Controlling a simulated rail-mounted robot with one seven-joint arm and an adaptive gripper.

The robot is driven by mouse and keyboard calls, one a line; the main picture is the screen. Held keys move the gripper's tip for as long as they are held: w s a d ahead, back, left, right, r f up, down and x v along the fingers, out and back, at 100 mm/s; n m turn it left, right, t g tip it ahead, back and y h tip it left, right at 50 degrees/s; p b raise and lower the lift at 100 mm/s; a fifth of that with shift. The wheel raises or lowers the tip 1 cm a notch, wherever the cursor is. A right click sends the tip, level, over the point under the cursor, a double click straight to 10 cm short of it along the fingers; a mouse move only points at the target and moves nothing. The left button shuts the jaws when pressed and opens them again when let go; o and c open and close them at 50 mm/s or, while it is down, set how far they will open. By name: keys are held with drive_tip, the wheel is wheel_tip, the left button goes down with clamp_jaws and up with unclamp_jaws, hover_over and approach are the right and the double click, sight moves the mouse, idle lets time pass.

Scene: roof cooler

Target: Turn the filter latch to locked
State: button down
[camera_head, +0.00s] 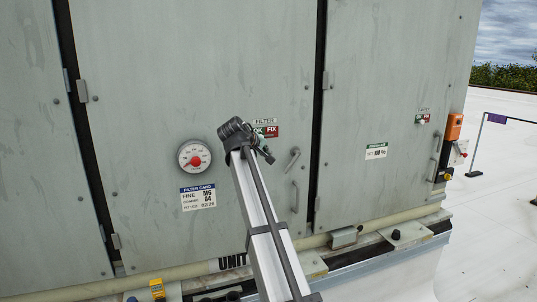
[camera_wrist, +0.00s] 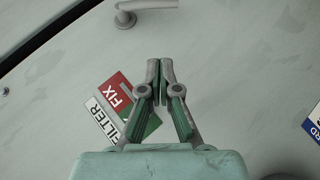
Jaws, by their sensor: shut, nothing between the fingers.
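A small grey lever handle (camera_head: 292,158) sits on the middle panel of the cooler, just right of my gripper, tilted from lower left to upper right. It looks like the filter latch, but no locked mark is readable beside it. The lever also shows in the wrist view (camera_wrist: 128,14), at the top edge and partly cut off, beyond my fingertips. My gripper (camera_head: 268,157) is in front of the panel by the FILTER label (camera_head: 270,131). In the wrist view my gripper (camera_wrist: 160,66) has its fingertips together, empty and apart from the lever. It covers part of the label.
A round gauge (camera_head: 194,156) and a filter card (camera_head: 198,197) are left of my arm. A vertical pull handle (camera_head: 294,196) is below the lever.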

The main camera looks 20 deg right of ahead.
drive_tip(key=p+x, duration=0.3)
drive_tip(key=x, duration=0.6)
drive_tip(key=shift+w+d+r, duration=0.15)
drive_tip(key=shift+s+d+f+p, duration=0.45)
drive_tip(key=shift+d+f+p, duration=0.1)
drive_tip(key=shift+d+f, duration=0.25)
drive_tip(key=shift+s+d+f, duration=0.1)
drive_tip(key=shift+d+f, duration=0.35)
drive_tip(key=shift+d, duration=0.1)
drive_tip(key=shift+d, duration=0.1)
